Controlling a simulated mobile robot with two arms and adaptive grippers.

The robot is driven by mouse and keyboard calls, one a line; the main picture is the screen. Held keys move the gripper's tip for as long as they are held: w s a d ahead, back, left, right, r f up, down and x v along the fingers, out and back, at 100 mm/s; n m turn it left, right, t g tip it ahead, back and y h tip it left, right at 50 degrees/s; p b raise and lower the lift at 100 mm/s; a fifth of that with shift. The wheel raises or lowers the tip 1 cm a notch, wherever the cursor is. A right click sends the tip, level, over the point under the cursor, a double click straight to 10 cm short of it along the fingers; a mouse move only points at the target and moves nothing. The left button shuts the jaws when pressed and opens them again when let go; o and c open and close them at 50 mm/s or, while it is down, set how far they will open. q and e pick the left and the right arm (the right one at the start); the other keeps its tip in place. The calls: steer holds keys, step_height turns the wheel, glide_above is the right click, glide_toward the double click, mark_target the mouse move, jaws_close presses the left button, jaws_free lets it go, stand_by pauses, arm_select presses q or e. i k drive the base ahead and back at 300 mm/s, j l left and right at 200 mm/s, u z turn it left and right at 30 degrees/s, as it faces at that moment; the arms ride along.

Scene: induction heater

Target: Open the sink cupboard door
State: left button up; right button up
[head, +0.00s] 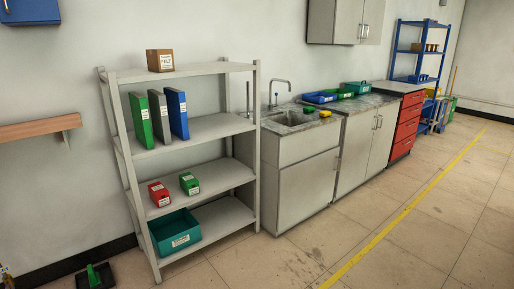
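The sink cupboard (268,179) stands against the back wall, just right of the grey shelf rack. Its door (308,188) is light grey, below a drawer-like panel (309,144). The sink basin (293,117) and tap (279,88) are on top. Neither of my grippers shows in the head view.
The grey shelf rack (259,150) with binders and boxes stands left of the cupboard. A double-door cabinet (366,146) and red drawers (405,128) stand to the right. The tiled floor (290,262) in front is clear, crossed by a yellow line (405,211).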

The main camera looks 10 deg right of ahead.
mark_target(306, 186)
steer(key=i+l+z, duration=0.15)
steer(key=i+z, duration=0.75)
steer(key=i+j+z, duration=0.25)
steer(key=i+z, duration=0.2)
steer(key=i+l, duration=0.2)
steer(key=i, duration=0.7)
steer(key=i+l+z, duration=0.15)
steer(key=i, duration=0.75)
